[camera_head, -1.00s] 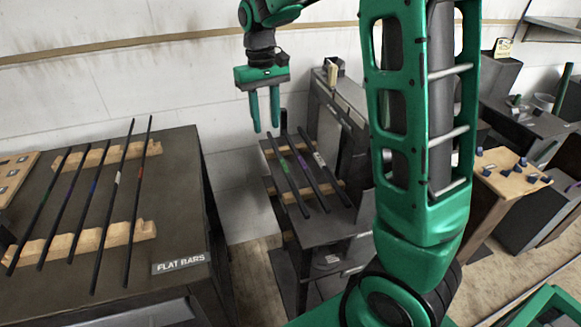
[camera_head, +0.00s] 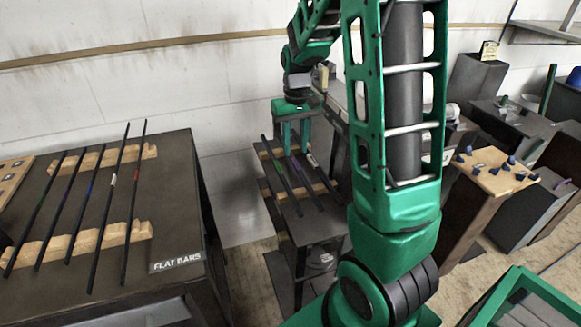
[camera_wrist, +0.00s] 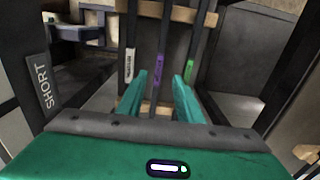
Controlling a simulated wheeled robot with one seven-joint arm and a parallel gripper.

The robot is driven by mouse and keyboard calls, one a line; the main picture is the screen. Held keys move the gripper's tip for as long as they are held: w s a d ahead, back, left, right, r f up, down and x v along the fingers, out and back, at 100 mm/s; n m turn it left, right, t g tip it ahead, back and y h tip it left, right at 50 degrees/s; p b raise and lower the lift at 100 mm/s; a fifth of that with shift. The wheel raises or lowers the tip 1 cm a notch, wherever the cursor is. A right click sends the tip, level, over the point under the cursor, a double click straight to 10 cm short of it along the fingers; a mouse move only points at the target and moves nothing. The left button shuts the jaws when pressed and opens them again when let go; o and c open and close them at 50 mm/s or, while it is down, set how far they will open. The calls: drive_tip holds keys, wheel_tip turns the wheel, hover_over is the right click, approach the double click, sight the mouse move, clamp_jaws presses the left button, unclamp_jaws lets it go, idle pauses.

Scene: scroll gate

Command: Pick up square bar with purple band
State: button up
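The square bar with the purple band (camera_head: 297,167) lies across two wooden rests on a small dark stand, between a bar with a green band (camera_head: 279,169) and a bar with a white band (camera_head: 313,160). My gripper (camera_head: 296,151) is over the far part of this stand, fingers pointing down. In the wrist view my gripper (camera_wrist: 160,78) is open, and the purple-banded bar (camera_wrist: 158,72) runs between its fingers. The green-banded bar (camera_wrist: 188,72) is on the right and the white-labelled bar (camera_wrist: 129,66) on the left. I cannot tell the exact height of the fingertips above the bar.
A larger table with a FLAT BARS label (camera_head: 177,262) holds several bars on wooden rests at the left. A SHORT label (camera_wrist: 43,84) is at the left of the wrist view. A wooden-topped stand (camera_head: 494,172) with small blue parts is at the right.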

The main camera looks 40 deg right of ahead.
sight(295, 163)
drive_tip(key=shift+w+d+f, duration=0.1)
drive_tip(key=shift+f, duration=1.25)
drive_tip(key=shift+w+d+f, duration=0.1)
drive_tip(key=shift+f, duration=1.25)
clamp_jaws()
drive_tip(key=shift+r, duration=0.1)
